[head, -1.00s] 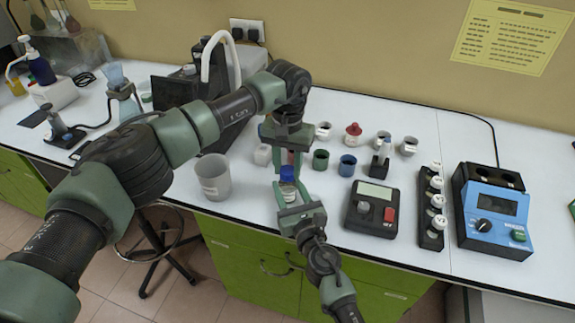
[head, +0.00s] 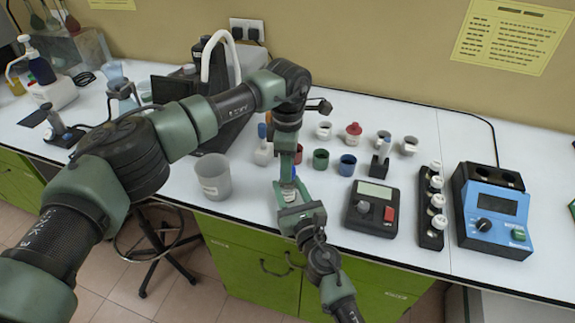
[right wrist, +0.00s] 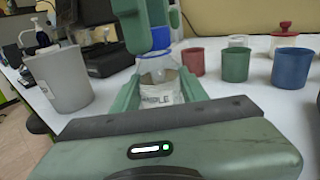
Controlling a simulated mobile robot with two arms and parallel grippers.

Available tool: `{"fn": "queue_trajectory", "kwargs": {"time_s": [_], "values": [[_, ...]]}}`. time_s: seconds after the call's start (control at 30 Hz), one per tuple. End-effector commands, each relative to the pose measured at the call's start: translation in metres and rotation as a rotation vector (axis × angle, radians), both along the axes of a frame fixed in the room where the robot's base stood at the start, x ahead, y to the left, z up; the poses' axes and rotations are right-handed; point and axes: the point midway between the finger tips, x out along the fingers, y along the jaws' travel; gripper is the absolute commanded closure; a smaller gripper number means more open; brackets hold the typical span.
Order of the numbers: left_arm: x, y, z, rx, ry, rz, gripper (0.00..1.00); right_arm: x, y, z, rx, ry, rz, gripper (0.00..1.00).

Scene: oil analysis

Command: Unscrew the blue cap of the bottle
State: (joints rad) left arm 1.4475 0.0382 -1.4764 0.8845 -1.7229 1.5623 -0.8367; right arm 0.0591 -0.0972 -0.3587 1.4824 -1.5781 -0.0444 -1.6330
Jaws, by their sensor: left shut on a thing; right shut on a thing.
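The clear bottle with a white label (right wrist: 160,88) stands upright between the fingers of my right gripper (head: 289,193), which is shut on it near the bench's front edge. My left gripper (head: 287,178) reaches down from above and is shut on the blue cap (right wrist: 161,39). The cap shows between the left fingers in the right wrist view, directly above the bottle's shoulder. In the head view the left gripper hides the cap and much of the bottle. I cannot tell whether the cap is still threaded on the neck.
A grey beaker (head: 213,178) stands left of the bottle. A green cup (head: 321,159) and a blue cup (head: 347,164) stand close on the right, with a black meter (head: 371,207) beyond. A vial rack (head: 431,210) and a blue instrument (head: 492,207) are farther right.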

Motion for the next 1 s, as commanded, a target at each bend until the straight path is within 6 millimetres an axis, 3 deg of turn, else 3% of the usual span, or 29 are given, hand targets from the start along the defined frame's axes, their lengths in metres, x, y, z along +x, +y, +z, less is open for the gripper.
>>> {"fn": "queue_trajectory", "kwargs": {"time_s": [1.0], "values": [[0.0015,0.0005,0.0021,-0.003,-0.003,2.354,1.0,-0.0003,0.0006,0.0004,-0.001,-0.001,0.002,1.0]]}}
